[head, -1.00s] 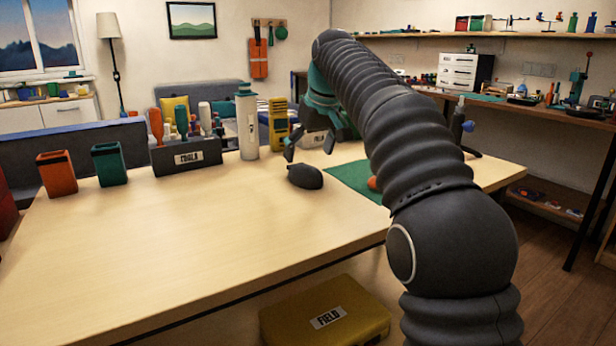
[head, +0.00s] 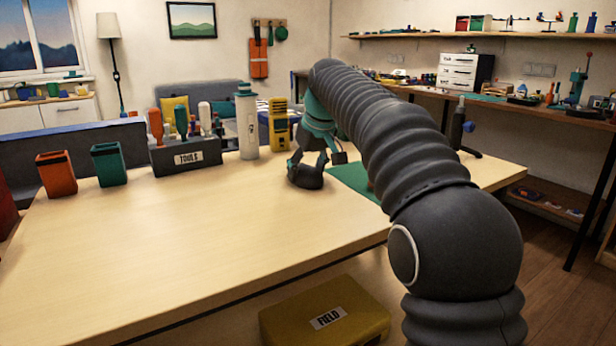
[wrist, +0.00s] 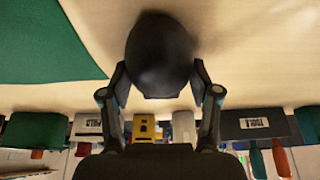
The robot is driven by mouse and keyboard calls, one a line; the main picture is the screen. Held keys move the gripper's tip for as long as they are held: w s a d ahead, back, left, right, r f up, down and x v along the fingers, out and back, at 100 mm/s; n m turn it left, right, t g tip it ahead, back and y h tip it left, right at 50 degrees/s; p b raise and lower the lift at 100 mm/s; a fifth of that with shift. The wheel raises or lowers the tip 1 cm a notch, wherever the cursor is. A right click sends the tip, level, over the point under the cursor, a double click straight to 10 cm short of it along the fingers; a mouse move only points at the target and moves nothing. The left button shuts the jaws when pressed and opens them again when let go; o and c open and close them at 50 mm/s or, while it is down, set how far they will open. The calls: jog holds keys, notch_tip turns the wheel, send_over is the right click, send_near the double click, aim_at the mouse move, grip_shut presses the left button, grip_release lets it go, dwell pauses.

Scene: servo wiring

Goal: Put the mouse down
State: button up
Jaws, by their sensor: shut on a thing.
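The dark, rounded mouse (wrist: 160,50) is between the two fingers of my gripper (wrist: 160,78) in the wrist view. The gripper is shut on it, with a finger on each side. In the head view the mouse (head: 306,178) is at the tabletop, left of the green mat, partly hidden by my gripper (head: 307,170). I cannot tell whether it touches the table or is just above it.
The green mat (head: 350,176) lies to the right, partly behind my arm. A dark box labelled TOOLS (head: 187,158), a white bottle (head: 247,125) and a yellow device (head: 279,125) stand behind. Orange (head: 56,174) and green (head: 109,164) cups stand left. The table's front-left is clear.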

jog(key=shift+c, duration=0.6)
